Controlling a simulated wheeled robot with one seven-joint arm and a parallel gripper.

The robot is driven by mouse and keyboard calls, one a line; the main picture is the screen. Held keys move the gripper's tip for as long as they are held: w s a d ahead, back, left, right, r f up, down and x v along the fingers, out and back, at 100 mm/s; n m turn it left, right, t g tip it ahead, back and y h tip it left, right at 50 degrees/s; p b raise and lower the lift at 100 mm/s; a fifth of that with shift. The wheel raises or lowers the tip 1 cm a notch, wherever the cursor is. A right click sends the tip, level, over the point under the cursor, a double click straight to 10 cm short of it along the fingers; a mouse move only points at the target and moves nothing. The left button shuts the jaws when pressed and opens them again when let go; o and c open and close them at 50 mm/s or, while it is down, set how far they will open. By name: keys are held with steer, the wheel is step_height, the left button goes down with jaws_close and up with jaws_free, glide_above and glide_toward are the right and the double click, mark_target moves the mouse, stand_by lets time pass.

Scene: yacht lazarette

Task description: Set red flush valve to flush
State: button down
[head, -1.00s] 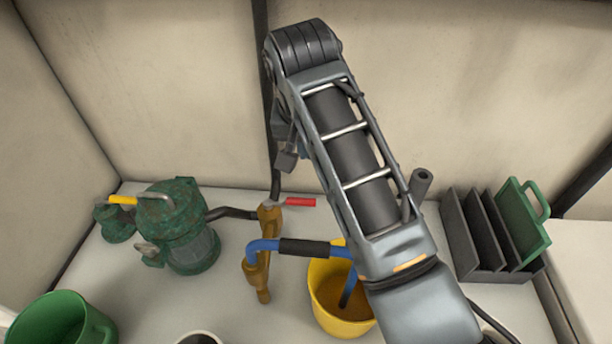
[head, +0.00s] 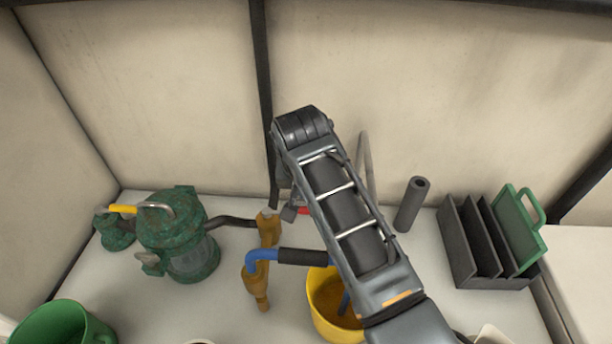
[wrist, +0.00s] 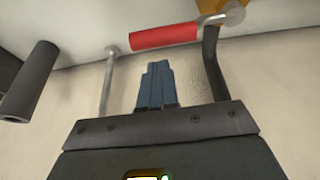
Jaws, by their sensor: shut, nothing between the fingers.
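The red flush valve handle (wrist: 164,36) shows in the wrist view as a red sleeve on a metal lever, running left from its pivot on the brass valve body (wrist: 228,5). In the head view only a bit of the red handle (head: 304,211) shows beside my arm. The brass valve body (head: 268,228) stands on the counter, joined to a dark hose. My gripper (wrist: 156,68) is shut and empty, its blue-grey fingertips just short of the red handle in the wrist view, with a gap between. In the head view my gripper is mostly hidden behind my arm.
A green strainer (head: 182,232) with a yellow-handled valve (head: 122,209) stands at left. A dark upright tube (head: 411,204) and a grey rack (head: 462,254) stand at right. A green mug (head: 56,326) is front left.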

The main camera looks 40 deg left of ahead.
steer(key=shift+s+d+f, duration=0.1)
steer(key=shift+s+d, duration=0.3)
steer(key=shift+s, duration=0.2)
steer(key=shift+p, duration=0.3)
